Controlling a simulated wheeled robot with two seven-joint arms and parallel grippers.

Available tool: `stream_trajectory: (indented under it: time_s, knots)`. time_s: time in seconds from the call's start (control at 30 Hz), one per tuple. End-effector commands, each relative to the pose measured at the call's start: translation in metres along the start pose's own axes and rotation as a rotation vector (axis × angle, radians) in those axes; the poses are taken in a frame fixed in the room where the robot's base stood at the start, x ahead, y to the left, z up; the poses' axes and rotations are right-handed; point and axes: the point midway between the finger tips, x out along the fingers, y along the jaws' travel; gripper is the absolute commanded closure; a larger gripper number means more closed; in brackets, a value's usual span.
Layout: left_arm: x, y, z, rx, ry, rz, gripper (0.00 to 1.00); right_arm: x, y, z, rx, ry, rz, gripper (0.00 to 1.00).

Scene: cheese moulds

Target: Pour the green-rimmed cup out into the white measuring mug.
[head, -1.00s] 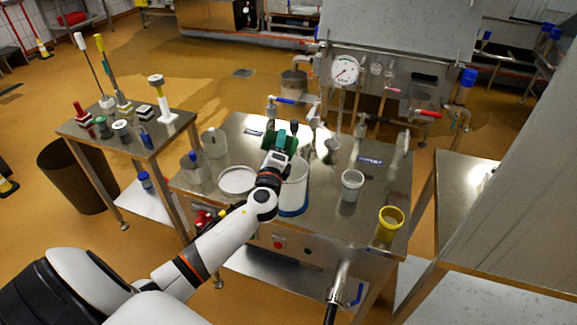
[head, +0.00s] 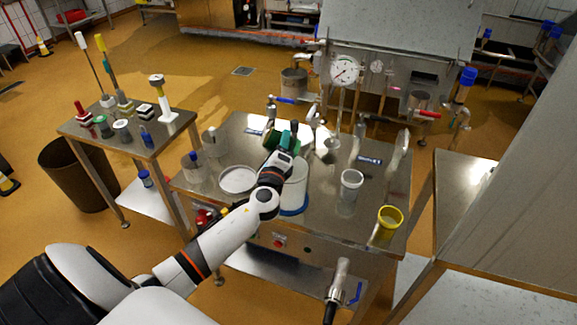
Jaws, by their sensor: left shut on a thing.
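My left gripper (head: 283,145) is shut on the green-rimmed cup (head: 271,139), of which only a dark green part shows; the fingers and wrist hide the rest. The cup looks tilted to the left. A tall white vessel with a blue base (head: 294,196), which looks like the white measuring mug, stands on the steel table just below and in front of the gripper. My left wrist covers part of it, and its opening is hidden. I cannot see whether anything flows from the cup. My right gripper is not in view.
The steel table (head: 325,215) also bears a white round dish (head: 237,180), clear vessels at the left, a pale cup (head: 351,184) and a yellow-rimmed cup (head: 389,219) at the right. Taps and a gauge (head: 344,70) stand behind. A side table (head: 118,148) holds brushes and small items.

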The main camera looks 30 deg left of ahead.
Motion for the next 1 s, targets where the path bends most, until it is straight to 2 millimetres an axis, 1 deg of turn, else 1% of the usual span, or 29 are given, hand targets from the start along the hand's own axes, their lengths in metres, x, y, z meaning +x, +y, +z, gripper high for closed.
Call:
stream_trajectory:
  time_s: [0.3,1.0]
  knots:
    - [0.0005,0.0027,0.0008,0.043,-0.005,0.0,0.74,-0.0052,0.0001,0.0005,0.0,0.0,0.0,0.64]
    - [-0.0002,-0.0026,0.0094,0.137,-0.018,0.0,0.74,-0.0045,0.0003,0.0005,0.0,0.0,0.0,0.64]
